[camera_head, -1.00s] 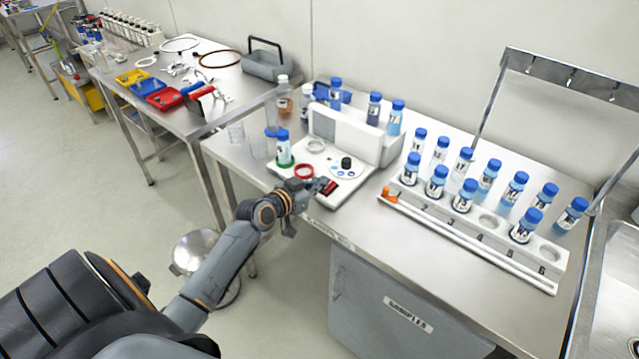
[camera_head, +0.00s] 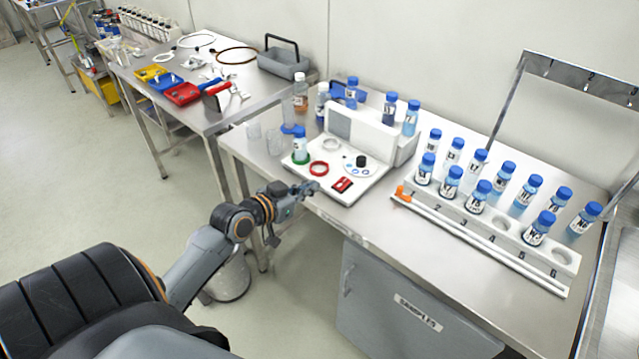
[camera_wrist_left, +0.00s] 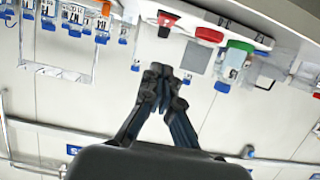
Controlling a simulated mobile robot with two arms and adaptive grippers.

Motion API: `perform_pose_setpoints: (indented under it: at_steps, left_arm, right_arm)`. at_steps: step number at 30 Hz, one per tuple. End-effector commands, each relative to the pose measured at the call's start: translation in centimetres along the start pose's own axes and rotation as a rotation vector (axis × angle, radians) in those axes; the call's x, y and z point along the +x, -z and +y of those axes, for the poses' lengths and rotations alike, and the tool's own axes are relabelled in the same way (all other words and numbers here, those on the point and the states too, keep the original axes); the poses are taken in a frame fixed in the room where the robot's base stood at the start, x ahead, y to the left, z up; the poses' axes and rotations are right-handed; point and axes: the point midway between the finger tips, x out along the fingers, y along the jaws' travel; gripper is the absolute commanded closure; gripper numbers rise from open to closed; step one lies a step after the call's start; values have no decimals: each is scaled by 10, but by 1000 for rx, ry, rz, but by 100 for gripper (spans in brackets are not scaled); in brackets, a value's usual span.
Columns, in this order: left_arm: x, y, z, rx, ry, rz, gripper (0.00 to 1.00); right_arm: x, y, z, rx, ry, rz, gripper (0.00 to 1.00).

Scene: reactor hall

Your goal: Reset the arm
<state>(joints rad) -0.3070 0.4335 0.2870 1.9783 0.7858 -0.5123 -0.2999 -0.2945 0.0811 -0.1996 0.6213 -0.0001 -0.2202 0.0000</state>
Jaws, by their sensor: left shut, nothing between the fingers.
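My left arm comes in from the left in the head view. Its gripper (camera_head: 300,188) is at the front edge of the steel bench (camera_head: 420,262), just short of the white instrument (camera_head: 330,181). In the left wrist view the two fingers (camera_wrist_left: 160,78) meet at their tips, shut and empty. The instrument carries a red ring (camera_head: 319,168), a red switch (camera_head: 342,185), a black knob (camera_head: 361,161) and a blue-capped bottle (camera_head: 300,146) on a green ring. My right gripper is in neither view.
A white numbered rack (camera_head: 500,232) with several blue-capped bottles stands on the right of the bench. A grey cabinet (camera_head: 400,305) is under it. Another table (camera_head: 205,115) at the back left holds red, blue and yellow bins. Floor at left is clear.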

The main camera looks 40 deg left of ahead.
Motion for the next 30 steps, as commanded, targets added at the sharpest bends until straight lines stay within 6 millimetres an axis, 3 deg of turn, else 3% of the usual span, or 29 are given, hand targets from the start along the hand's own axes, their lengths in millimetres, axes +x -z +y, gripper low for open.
perform_pose_setpoints:
  at_steps: [23, 26, 29, 30]
  left_arm:
    - [-6, -6, 0, -3, 2, -8, 100]
    - [0, -34, -5, -21, 20, -50, 100]
    - [10, -90, -9, -48, 52, -134, 100]
    - [12, -119, -10, -59, 66, -180, 100]
  right_arm:
    - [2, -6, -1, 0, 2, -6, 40]
    - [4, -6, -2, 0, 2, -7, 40]
    - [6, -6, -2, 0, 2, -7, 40]
    - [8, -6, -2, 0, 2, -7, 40]
